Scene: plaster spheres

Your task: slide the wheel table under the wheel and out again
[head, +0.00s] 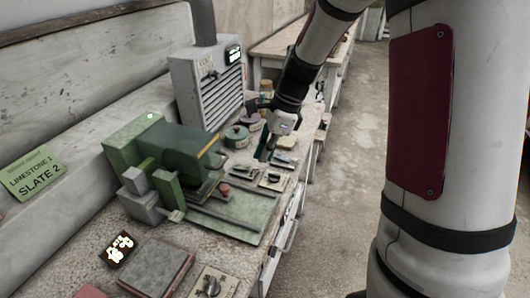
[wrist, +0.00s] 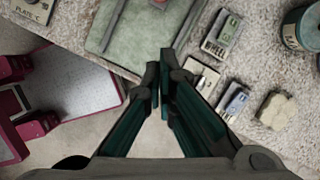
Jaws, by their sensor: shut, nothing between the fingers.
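The green grinding machine (head: 155,150) stands on the bench in the head view, with a hood over its wheel area. The wheel itself is hidden by the hood. A flat grey-green bed (head: 235,208) extends from it toward the bench front, with a dark bar and a red knob (head: 224,188) on it. I cannot tell exactly which part is the wheel table. The bed also shows in the wrist view (wrist: 140,38). My gripper (wrist: 160,78) is shut and empty, above the bench edge close to the bed's corner. In the head view my gripper (head: 266,153) is beyond the bed.
A control box labelled WHEEL (wrist: 220,38) and another switch box (wrist: 233,101) lie beside my fingers. A pale lump (wrist: 275,110) and a round tin (wrist: 304,28) are to the right. A louvred grey unit (head: 207,85) stands behind. The floor aisle (head: 335,180) is clear.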

